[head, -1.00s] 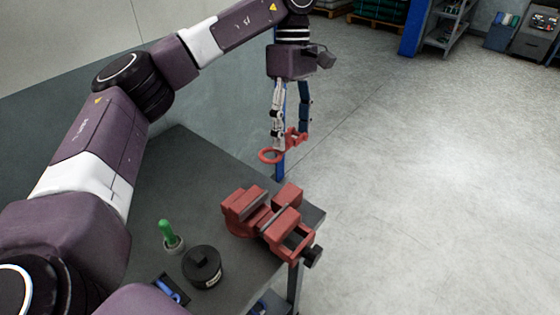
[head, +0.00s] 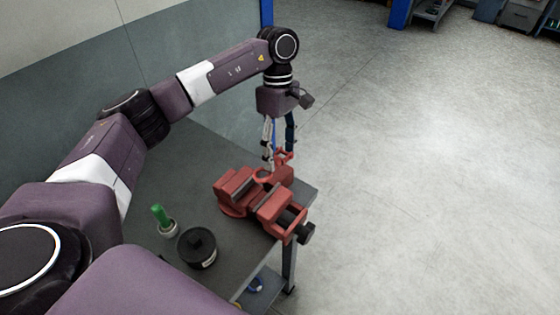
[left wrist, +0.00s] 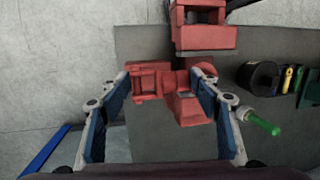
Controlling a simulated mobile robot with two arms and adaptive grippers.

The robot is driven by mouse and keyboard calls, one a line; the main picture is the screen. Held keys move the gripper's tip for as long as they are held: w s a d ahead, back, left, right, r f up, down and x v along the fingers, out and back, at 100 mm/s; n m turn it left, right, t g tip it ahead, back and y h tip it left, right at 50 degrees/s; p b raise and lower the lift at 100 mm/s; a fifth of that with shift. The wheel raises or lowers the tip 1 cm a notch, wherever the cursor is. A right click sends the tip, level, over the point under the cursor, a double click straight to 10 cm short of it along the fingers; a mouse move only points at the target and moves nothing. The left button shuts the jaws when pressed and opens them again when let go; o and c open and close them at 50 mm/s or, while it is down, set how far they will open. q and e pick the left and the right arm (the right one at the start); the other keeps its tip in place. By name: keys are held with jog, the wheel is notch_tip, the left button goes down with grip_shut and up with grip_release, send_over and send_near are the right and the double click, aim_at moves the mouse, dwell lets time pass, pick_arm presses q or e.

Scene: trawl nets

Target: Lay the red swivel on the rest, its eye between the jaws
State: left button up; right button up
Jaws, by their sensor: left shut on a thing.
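My left gripper (head: 277,154) points down above the back of the red vise (head: 232,188) and is shut on the red swivel (head: 283,156). The swivel's ring-shaped eye (head: 265,174) overlaps the vise's back in the head view, so I cannot tell whether it touches. In the left wrist view, the swivel (left wrist: 150,82) lies between the two fingers of the left gripper (left wrist: 162,80), with the vise (left wrist: 205,38) behind and above it. Red on red makes the swivel's outline hard to separate. I cannot clearly pick out the rest. My right gripper is not in view.
The vise stands at the right corner of the grey bench (head: 195,160).

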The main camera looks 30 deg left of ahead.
pick_arm(q)
notch_tip(320, 180, down, 4)
jog(key=shift+f+p, duration=0.2)
jog(key=shift+p, duration=0.5)
jog(key=shift+f, duration=0.3)
jog(key=o, duration=1.9)
jog(key=shift+r, duration=0.25)
jog(key=shift+w+a+r+b, duration=0.1)
jog(key=shift+w+r+b, duration=0.1)
jog(key=shift+r+b, duration=0.15)
jog(key=b+v, duration=0.2)
jog(key=v, duration=0.9)
jog(key=shift+s+b, duration=0.1)
jog(key=shift+b, duration=0.25)
